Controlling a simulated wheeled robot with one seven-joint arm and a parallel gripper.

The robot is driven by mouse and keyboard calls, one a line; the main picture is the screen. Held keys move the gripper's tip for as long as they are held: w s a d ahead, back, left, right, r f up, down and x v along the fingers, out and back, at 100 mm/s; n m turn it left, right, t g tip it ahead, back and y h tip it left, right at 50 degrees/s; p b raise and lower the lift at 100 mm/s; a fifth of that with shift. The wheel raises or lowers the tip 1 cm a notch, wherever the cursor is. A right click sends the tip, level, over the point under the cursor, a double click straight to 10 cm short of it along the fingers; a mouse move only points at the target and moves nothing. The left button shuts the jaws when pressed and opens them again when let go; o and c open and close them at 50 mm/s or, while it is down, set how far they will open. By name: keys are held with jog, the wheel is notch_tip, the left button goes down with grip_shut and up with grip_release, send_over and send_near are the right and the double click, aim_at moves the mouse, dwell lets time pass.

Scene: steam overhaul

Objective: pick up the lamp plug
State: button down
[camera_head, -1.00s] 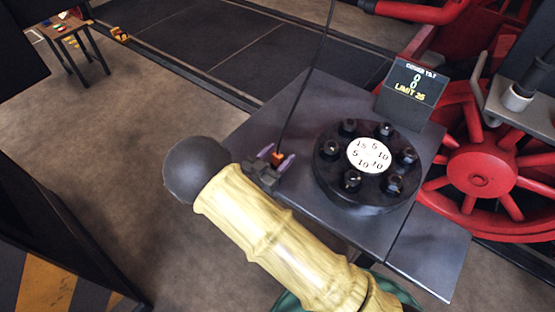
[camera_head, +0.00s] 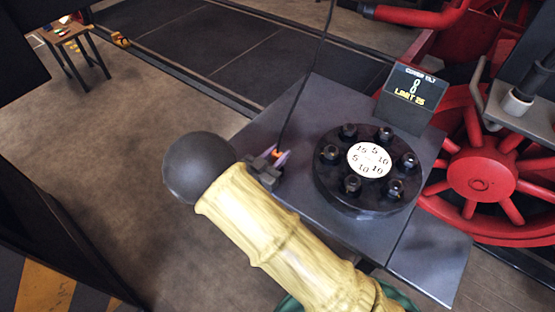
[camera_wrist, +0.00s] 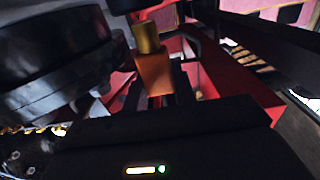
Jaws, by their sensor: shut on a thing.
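The lamp plug (camera_head: 277,153) is a small orange piece at the lower end of a thin dark cable, left of the black round cover. In the wrist view the orange plug (camera_wrist: 153,75) has a brass-coloured part on top. My gripper (camera_head: 279,157) has its purple-grey fingers closed together on the plug. The plug's lower part is hidden by my gripper in the wrist view.
A round black cover (camera_head: 330,188) with several nuts and a white number label sits on a grey table (camera_head: 312,103). A small display (camera_head: 414,97) stands behind it. Red spoked wheels (camera_head: 480,172) are at right. The cable (camera_head: 305,80) runs upward.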

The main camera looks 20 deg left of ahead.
aim_at(278, 152)
notch_tip(278, 152, up, 7)
jog(key=shift+r, duration=0.15)
dwell(1.4)
